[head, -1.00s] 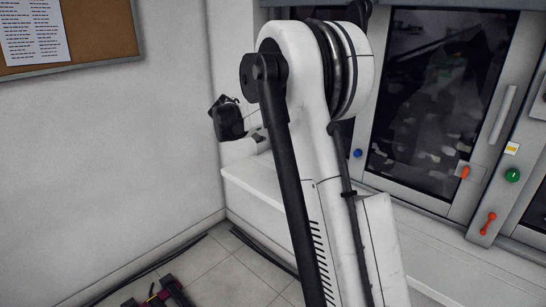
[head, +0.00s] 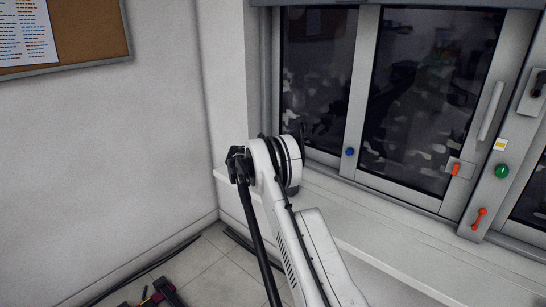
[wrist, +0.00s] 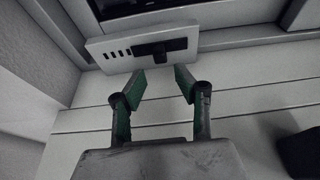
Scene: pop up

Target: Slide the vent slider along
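In the wrist view, a pale vent plate (wrist: 98,46) sits below a dark window pane, with a row of dark slots at its left part. A black vent slider (wrist: 160,48) with a raised bar lies over the middle and right of the plate. My gripper (wrist: 160,82) is open and empty. Its two green and black fingers point at the plate, with their tips just below the slider in the picture. I cannot tell the exact gap. In the head view, the vent and my gripper do not show; my arm reaches down in the middle.
The head view shows windows (head: 415,100), a white sill (head: 370,232), a blue button (head: 350,152), a green button (head: 502,171) and red handles (head: 479,217) at the right. A cork board (head: 100,36) hangs at the left. A dark object (wrist: 302,152) stands at the wrist view's right edge.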

